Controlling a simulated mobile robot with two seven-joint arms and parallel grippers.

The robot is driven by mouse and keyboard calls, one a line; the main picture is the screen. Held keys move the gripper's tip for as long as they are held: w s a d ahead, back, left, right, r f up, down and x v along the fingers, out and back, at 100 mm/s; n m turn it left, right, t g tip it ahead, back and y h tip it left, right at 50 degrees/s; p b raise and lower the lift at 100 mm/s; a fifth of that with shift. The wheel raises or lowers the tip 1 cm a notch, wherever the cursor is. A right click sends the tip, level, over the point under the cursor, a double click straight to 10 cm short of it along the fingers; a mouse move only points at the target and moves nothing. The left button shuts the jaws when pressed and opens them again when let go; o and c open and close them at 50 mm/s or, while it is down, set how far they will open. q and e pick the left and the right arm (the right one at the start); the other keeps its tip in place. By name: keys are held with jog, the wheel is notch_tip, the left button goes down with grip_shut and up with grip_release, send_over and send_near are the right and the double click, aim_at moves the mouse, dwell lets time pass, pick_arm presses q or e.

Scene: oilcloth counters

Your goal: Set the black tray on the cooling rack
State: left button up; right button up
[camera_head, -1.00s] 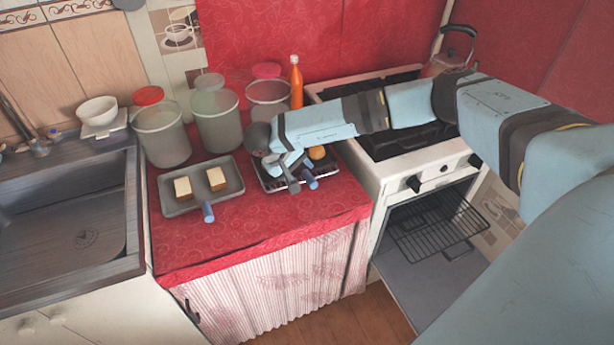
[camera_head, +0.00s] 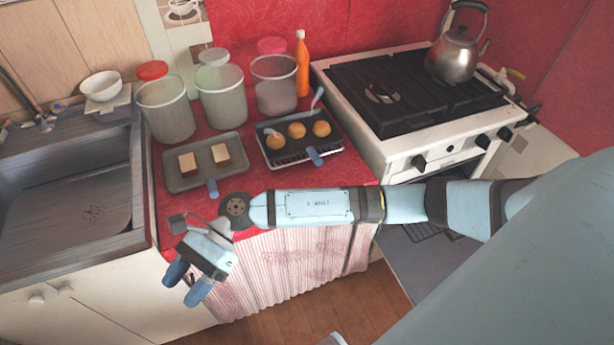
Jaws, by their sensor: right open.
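The black tray (camera_head: 276,155) holds three round golden buns and lies on the red counter, with a blue handle at its front and another at its back. The pale wire edge of the cooling rack (camera_head: 297,162) shows just under the tray's front side, so the tray appears to rest on it; the rest of the rack is hidden. My right gripper (camera_head: 186,283) is open and empty in front of the counter's front edge, apart from the tray and below left of it. My left gripper is not in view.
A grey tray (camera_head: 178,183) with two bread pieces sits left of the black tray. Several jars, including a red-lidded one (camera_head: 166,108), and an orange bottle (camera_head: 302,68) stand behind. The stove (camera_head: 366,140) with a kettle (camera_head: 454,55) is at right, the sink (camera_head: 75,200) at left.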

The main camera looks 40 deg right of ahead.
notch_tip(320, 180, up, 5)
jog(key=w+m+t+y, duration=0.3)
jog(key=m+t+y, duration=0.3)
jog(key=m+t, duration=1)
jog(key=w+d+f+m+t+h, duration=0.1)
jog(key=d+f+m+t+h, duration=0.15)
jog(key=m, duration=0.75)
jog(key=d+f+m+t+h, duration=0.2)
jog(key=d+m+h, duration=0.2)
jog(key=m, duration=0.5)
jog(key=s+d+f+m+g+h, duration=0.2)
jog(key=s+d+f+m+h, duration=0.3)
jog(key=m, duration=0.5)
jog(key=s+d+f+m+g+h, duration=0.2)
jog(key=s+d+f+m+h, duration=0.3)
jog(key=d+f+m, duration=0.4)
notch_tip(320, 180, down, 3)
jog(key=shift+s+d+r+m, duration=0.2)
jog(key=shift+s+d+m, duration=0.25)
jog(key=shift+s, duration=0.3)
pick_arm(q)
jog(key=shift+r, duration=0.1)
pick_arm(e)
jog(key=shift+r+g, duration=0.1)
jog(key=shift+g, duration=0.15)
